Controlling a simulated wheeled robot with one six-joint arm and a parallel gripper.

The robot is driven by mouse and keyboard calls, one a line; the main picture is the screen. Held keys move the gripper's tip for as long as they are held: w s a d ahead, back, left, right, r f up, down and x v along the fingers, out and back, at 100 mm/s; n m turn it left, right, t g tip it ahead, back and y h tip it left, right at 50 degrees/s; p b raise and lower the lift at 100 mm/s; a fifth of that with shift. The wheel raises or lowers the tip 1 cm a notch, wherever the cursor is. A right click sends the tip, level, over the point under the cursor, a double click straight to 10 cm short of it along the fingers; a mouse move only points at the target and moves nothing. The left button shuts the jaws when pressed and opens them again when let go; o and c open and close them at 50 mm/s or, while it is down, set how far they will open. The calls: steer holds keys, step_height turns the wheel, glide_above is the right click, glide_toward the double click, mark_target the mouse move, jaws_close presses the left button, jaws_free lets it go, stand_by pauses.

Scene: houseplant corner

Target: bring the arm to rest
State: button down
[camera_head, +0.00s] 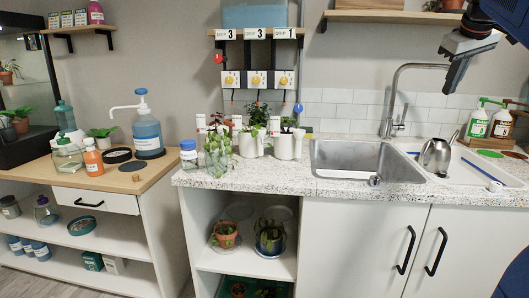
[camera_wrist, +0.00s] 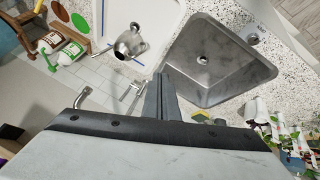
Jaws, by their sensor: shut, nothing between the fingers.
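My gripper (camera_head: 456,84) hangs high at the upper right in the head view, in front of the wall and above the counter to the right of the sink. In the wrist view its two dark fingers (camera_wrist: 165,80) lie together, shut and empty. It touches nothing that I can see. The arm behind it runs out of the head view at the top right corner.
Potted plants (camera_head: 250,142) stand left of the sink. A shelf (camera_head: 392,17) is on the wall.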

steer(key=s+a+f+y, duration=0.1)
steer(key=s+a+f, duration=0.5)
steer(key=a+f, duration=0.25)
steer(key=s+a+f+m, duration=0.1)
steer(key=s+a+f, duration=0.5)
steer(key=f, duration=0.4)
steer(key=s+a+f+y, duration=0.1)
steer(key=s+a+f, duration=0.4)
steer(key=a+f, duration=0.45)
steer(key=s+a+f, duration=0.1)
steer(key=s+f, duration=0.3)
steer(key=f, duration=0.3)
steer(key=s+a+f+g, duration=0.1)
steer(key=s+a+f, duration=0.1)
steer(key=s+f, duration=0.3)
step_height(320, 180, down, 2)
steer(key=shift+y, duration=0.4)
steer(key=shift+a, duration=0.1)
